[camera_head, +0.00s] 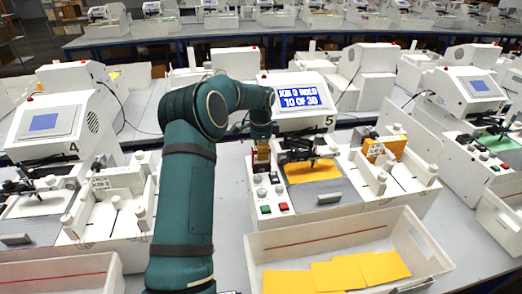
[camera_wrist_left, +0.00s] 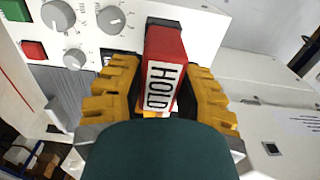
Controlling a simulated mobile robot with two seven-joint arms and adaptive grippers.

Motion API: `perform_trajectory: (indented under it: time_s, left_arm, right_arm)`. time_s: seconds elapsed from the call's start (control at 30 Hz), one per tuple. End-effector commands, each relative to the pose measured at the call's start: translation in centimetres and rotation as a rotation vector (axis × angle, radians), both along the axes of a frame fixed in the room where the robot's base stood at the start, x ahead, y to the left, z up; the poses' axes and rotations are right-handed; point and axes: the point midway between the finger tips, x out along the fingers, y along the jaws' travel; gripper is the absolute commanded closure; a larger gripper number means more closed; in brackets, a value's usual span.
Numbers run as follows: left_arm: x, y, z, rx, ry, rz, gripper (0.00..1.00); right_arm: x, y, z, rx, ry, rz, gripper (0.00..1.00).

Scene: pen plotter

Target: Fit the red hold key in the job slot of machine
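The red hold key (camera_wrist_left: 166,52) shows in the left wrist view, with a white HOLD label facing me and a dark far end. My left gripper (camera_wrist_left: 165,85) has its yellow fingers closed in on either side of it. In the head view my left gripper (camera_head: 261,166) points down over the control panel of the machine (camera_head: 301,88) marked 5. The red key (camera_head: 262,150) is partly visible between the fingers. The machine's display reads JOB 3 HOLD 10 OF 30. I cannot make out the job slot or whether the key touches it. My right gripper is not visible.
Knobs (camera_wrist_left: 111,18) and green and red buttons (camera_head: 266,209) lie close to the fingers. A white bin (camera_head: 335,238) with yellow cards stands in front. Similar machines (camera_head: 477,92) stand on both sides.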

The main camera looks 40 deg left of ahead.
Motion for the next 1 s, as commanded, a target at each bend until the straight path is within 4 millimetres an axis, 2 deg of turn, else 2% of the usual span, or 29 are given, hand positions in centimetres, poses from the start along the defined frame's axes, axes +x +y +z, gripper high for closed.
perform_trajectory:
  time_s: [0.03,0.07,0.1,0.47,0.57,1.0]
  left_arm:
    - [-0.1,0.0,-0.2,-0.002,0.004,0.0,0.5]
    - [-0.1,0.0,-0.2,-0.002,0.004,0.0,0.39]
    - [-0.1,0.0,-0.2,-0.002,0.004,0.0,0.35]
    - [0.0,0.0,0.2,-0.002,0.003,0.0,0.35]
    - [0.0,0.0,1.3,-0.001,0.002,0.0,0.35]
    - [0.0,-0.1,9.6,-0.002,0.001,-0.001,0.35]
  right_arm:
    - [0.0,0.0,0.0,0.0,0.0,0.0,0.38]
    - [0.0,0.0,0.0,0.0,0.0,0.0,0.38]
    - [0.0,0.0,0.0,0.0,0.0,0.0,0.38]
    - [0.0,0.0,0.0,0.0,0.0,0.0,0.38]
    - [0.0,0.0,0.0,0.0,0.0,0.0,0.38]
    - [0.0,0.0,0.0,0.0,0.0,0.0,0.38]
